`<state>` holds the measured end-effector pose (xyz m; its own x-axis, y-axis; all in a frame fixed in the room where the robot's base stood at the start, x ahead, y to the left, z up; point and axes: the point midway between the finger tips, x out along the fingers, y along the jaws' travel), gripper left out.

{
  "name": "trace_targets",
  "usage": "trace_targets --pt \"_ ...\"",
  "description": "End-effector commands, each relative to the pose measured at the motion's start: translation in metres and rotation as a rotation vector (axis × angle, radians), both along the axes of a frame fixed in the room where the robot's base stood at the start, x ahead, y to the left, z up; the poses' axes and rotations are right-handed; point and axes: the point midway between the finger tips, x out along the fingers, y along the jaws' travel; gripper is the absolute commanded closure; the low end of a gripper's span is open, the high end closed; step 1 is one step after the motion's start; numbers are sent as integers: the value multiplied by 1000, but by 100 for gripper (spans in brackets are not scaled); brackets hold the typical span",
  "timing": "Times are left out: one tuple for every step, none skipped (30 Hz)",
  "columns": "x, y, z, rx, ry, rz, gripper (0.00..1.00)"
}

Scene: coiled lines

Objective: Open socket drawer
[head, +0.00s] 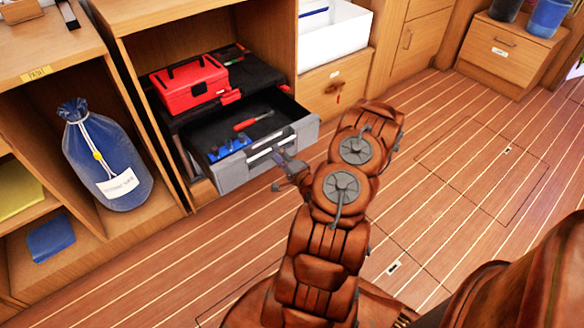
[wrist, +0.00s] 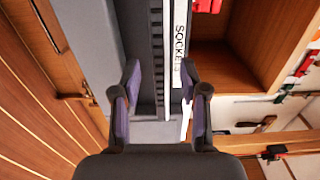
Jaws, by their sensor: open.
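The socket drawer (head: 235,176) is grey and stands pulled out of the wooden cabinet in the head view. Its dark inside shows a red-handled tool (head: 253,121) and blue pieces (head: 229,147). My gripper (head: 284,166) is at the drawer's front, near its right part. In the wrist view my gripper (wrist: 160,75) is open, its two fingers apart on either side of the grey front's ribbed edge. A white label reading "SOCKETS" (wrist: 181,40) lies near the right finger. Whether the fingers touch the drawer or its handle, I cannot tell.
A red toolbox (head: 189,83) sits on the black top above the drawer. A blue bag (head: 105,157) stands in the left cubby. A white bin (head: 334,37) is at the back. The plank floor (head: 455,190) to the right is clear.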

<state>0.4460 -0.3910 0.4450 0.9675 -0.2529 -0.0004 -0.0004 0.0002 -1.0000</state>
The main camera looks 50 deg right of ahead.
Motion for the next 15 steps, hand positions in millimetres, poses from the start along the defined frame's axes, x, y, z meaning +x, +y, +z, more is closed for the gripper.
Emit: trace_targets --pt "-7 1 0 3 0 -3 56" --pt "-11 2 0 3 0 -3 56" --pt "-15 3 0 3 -1 -3 56" --pt "-19 4 0 3 -1 -4 56" --pt "-22 5 0 3 -1 -2 56" --pt "-26 6 0 3 -1 -2 56" --pt "-30 7 0 3 -1 -2 56" --pt "-33 7 0 2 -1 -4 56" --pt "-38 8 0 1 -1 -4 56" --pt "-41 9 0 1 -1 -4 56" --pt "-44 10 0 1 -1 -4 56" --pt "-48 11 0 1 -1 -2 56" --pt "-52 12 0 1 -1 -3 56" --pt "-55 13 0 0 -1 -3 56" --pt "-59 14 0 0 -1 -4 56"
